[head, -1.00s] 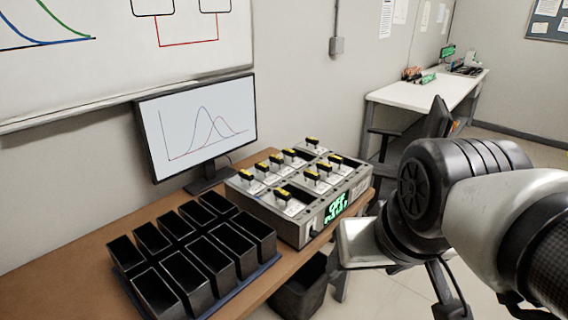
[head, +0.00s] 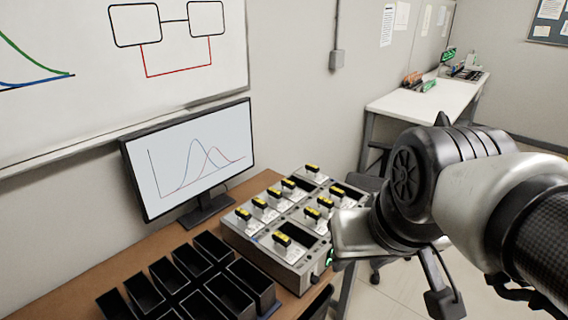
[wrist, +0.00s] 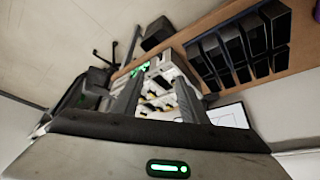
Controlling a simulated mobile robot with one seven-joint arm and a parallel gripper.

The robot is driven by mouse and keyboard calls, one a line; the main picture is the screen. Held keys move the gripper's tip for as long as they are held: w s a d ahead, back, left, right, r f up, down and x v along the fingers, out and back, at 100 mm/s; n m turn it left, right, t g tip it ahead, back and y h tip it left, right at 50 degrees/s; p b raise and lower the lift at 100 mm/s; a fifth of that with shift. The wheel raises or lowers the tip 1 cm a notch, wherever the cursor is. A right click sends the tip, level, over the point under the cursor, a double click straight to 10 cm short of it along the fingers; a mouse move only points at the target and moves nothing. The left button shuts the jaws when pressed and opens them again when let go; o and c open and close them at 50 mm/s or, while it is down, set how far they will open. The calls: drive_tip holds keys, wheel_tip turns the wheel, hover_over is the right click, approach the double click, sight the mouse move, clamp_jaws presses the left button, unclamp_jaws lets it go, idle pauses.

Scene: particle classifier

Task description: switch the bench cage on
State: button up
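The bench cage (head: 268,258) is a grey metal box on the wooden bench, with several yellow-topped black handles in its top. Its front display (head: 330,257) shows only as a green sliver beside my arm; its text cannot be read now. A small dark part (head: 314,278) sits at the front's lower left corner. In the wrist view the cage (wrist: 165,72) lies beyond my gripper (wrist: 158,84), with green lit text on its front. My gripper's two fingers are apart with nothing seen held between them. In the head view the fingertips are hidden.
Several black bins (head: 190,277) stand left of the cage. A monitor (head: 190,160) with curves stands behind, below a whiteboard (head: 90,50). A white table (head: 425,100) stands far right. Floor right of the bench looks mostly open, with a dark chair partly hidden behind my arm.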

drive_tip(key=a+f+m+g, duration=0.1)
drive_tip(key=f, duration=0.2)
drive_tip(key=w+a+f+g+y+b, duration=0.1)
drive_tip(key=f+g, duration=0.1)
drive_tip(key=f, duration=0.1)
drive_tip(key=w+a+f+m+g+y, duration=0.1)
drive_tip(key=f, duration=0.2)
drive_tip(key=shift+w+a+m+g+b, duration=0.25)
drive_tip(key=shift+a+m+g+b, duration=0.05)
clamp_jaws()
drive_tip(key=w+d+f+m+t+y+b, duration=0.2)
drive_tip(key=w+d+f+m+t+y, duration=0.2)
drive_tip(key=f+m, duration=0.4)
drive_tip(key=w+d+f+m+t+y+b, duration=0.2)
drive_tip(key=w+d+f+m+t+y, duration=0.2)
drive_tip(key=f+m, duration=0.4)
drive_tip(key=w+d+f+m+t+y+b, duration=0.2)
drive_tip(key=w+d+f+m+t+y, duration=0.2)
drive_tip(key=f, duration=1.3)
drive_tip(key=shift+m+t+y+b, duration=0.35)
drive_tip(key=shift+m+t, duration=0.65)
drive_tip(key=shift+m, duration=1.1)
